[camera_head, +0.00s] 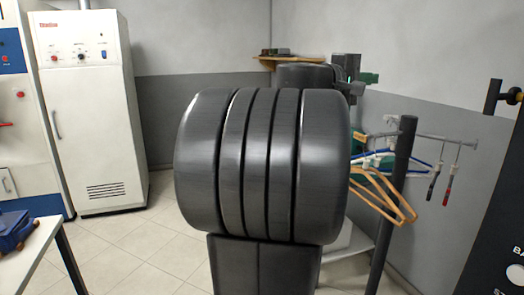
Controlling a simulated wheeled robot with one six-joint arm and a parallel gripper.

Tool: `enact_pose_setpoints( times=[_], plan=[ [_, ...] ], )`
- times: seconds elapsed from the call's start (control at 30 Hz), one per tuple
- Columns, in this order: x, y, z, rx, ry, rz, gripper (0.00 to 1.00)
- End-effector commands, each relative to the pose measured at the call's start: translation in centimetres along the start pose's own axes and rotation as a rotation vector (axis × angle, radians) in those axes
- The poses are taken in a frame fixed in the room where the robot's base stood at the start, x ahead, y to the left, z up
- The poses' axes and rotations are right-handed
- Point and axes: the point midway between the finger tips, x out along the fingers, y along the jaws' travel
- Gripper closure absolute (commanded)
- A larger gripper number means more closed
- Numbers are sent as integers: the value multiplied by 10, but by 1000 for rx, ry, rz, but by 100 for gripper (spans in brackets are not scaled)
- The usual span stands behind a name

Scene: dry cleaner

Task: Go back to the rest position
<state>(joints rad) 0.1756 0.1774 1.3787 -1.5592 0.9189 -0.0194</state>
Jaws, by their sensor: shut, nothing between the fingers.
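My gripper is not in view. A large dark ribbed part of my own arm fills the middle of the head view. It stands close to the camera and hides what lies behind it. No fingers and no held thing show.
A tall white cabinet (92,120) stands at the back left. A table corner (30,250) with a blue thing (15,232) is at the lower left. A dark post (392,205) and orange hangers (388,195) are at right, near a black panel (503,215). Tiled floor (150,250) is clear at left.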

Motion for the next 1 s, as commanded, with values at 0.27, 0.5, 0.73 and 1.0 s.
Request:
enact_pose_setpoints(
  times=[0.27, 0.5, 0.73, 1.0],
  plan=[
    [10, -1, -27, 1, 0, 1, 100],
    [12, -1, -31, 0, -1, 0, 100],
    [12, -1, -31, 1, 0, 0, 100],
    [14, -23, -34, 7, 8, -23, 100]
  ],
)
